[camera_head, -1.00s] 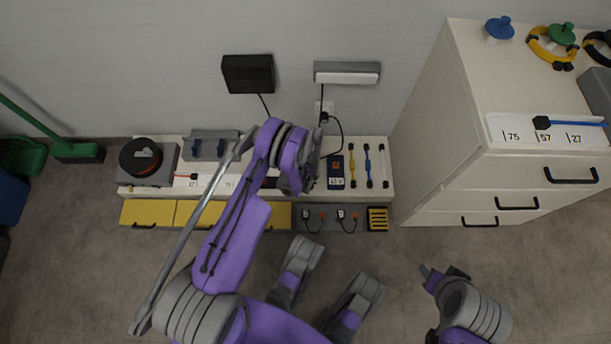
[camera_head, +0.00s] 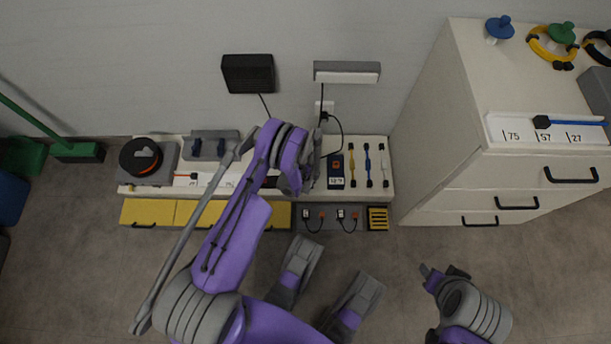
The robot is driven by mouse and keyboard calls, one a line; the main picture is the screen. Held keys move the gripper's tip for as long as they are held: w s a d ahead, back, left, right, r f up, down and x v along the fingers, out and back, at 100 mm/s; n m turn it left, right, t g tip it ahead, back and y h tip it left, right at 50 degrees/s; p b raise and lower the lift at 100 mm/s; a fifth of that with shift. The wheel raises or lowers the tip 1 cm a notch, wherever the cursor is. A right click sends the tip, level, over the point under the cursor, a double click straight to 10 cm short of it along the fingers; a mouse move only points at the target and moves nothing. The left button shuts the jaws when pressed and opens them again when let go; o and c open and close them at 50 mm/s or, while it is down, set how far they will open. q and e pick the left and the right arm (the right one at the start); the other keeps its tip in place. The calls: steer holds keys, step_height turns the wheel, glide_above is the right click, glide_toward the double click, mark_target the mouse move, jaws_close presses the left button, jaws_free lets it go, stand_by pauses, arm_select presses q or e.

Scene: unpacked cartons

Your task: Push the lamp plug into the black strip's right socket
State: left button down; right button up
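The lamp (camera_head: 347,72) is a grey and white bar on the wall, and its black cord hangs down toward a white wall outlet (camera_head: 325,106). A dark plug (camera_head: 324,116) sits at the outlet, with a cord looping right and down behind my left gripper. I cannot tell which cord the plug belongs to. My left gripper (camera_head: 312,172) is over the middle of the white bench; its fingers are too small and dark to read. The black strip is mostly hidden behind my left arm. My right gripper (camera_head: 442,272) is open and empty over the floor at right.
The white bench (camera_head: 210,186) holds a reel (camera_head: 141,157), a dark blue meter (camera_head: 336,170) and several coloured leads (camera_head: 368,165). A black box (camera_head: 248,74) hangs on the wall. Yellow drawers (camera_head: 150,213) front the bench. A white cabinet (camera_head: 440,140) stands right. Floor in front is open.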

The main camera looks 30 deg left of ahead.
arm_select(q)
steer(key=shift+c, duration=1.9)
jaws_free()
